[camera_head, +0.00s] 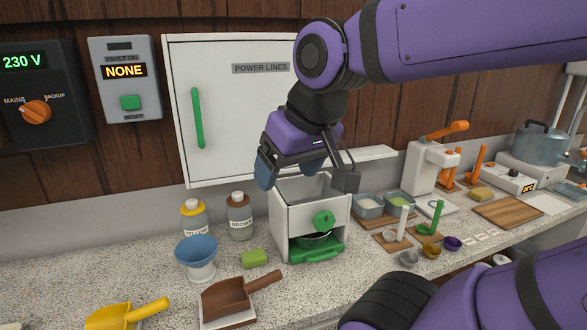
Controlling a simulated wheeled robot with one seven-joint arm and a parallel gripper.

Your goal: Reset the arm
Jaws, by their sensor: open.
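My gripper (291,178) hangs from my purple arm, which reaches in from the upper right. It is above the white box (279,220) with the green knob, in front of the power lines cabinet. Its blue fingers are apart, and I see nothing between them. Whether the fingertips touch the box rim I cannot tell.
The cabinet (225,120) with a green handle is on the wall behind. Bowls (366,207) and a white press (422,168) are at right.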

